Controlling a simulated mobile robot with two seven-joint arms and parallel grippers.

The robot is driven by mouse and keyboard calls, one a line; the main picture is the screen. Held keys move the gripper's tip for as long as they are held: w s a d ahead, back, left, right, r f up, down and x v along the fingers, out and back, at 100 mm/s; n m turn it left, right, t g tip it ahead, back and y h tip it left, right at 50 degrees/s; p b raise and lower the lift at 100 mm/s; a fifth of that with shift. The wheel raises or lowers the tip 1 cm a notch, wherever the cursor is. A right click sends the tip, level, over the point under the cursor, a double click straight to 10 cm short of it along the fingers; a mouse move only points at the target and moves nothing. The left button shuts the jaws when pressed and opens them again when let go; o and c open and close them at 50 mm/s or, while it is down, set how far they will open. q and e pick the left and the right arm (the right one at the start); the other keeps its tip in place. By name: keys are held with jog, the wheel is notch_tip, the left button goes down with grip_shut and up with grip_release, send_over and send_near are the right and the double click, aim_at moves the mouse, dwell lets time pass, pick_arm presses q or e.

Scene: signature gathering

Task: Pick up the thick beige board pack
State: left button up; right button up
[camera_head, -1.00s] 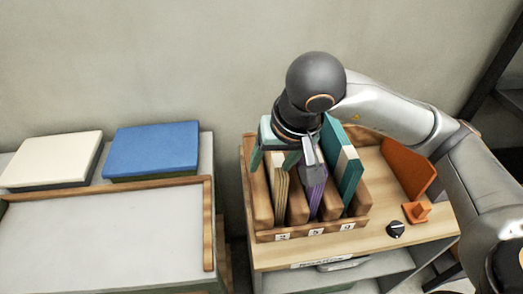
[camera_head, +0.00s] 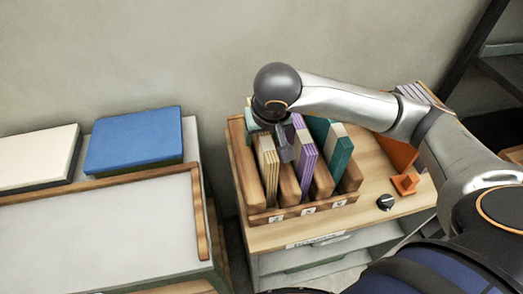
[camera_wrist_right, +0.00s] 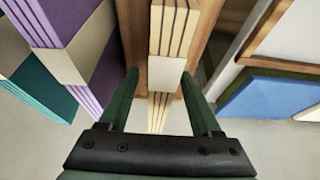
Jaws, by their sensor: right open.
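The beige board pack (camera_head: 268,165) stands upright in the left slot of a wooden rack (camera_head: 296,209). It is several thin boards with a pale band around them. In the right wrist view its layered edges (camera_wrist_right: 172,30) and band (camera_wrist_right: 167,74) line up between my fingers. My right gripper (camera_head: 268,138) is over the pack, pointing down. It is open, with one green finger on each side in the wrist view (camera_wrist_right: 160,88). I cannot tell how deep the fingers reach or whether they touch it. My left gripper is not in view.
A purple pack (camera_head: 307,160) and a teal pack (camera_head: 341,158) stand to the right in the rack, between wooden dividers. An orange holder (camera_head: 404,184) and black knob (camera_head: 386,202) are on the cabinet. A wood-rimmed tray table (camera_head: 110,235) with blue (camera_head: 135,140) and cream (camera_head: 38,158) blocks is left.

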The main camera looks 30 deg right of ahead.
jog(key=x, duration=0.3)
jog(key=shift+f+b, duration=0.25)
jog(key=shift+b, duration=0.2)
dwell(0.6)
grip_shut()
dwell(0.6)
jog(key=shift+r, duration=0.1)
dwell(0.8)
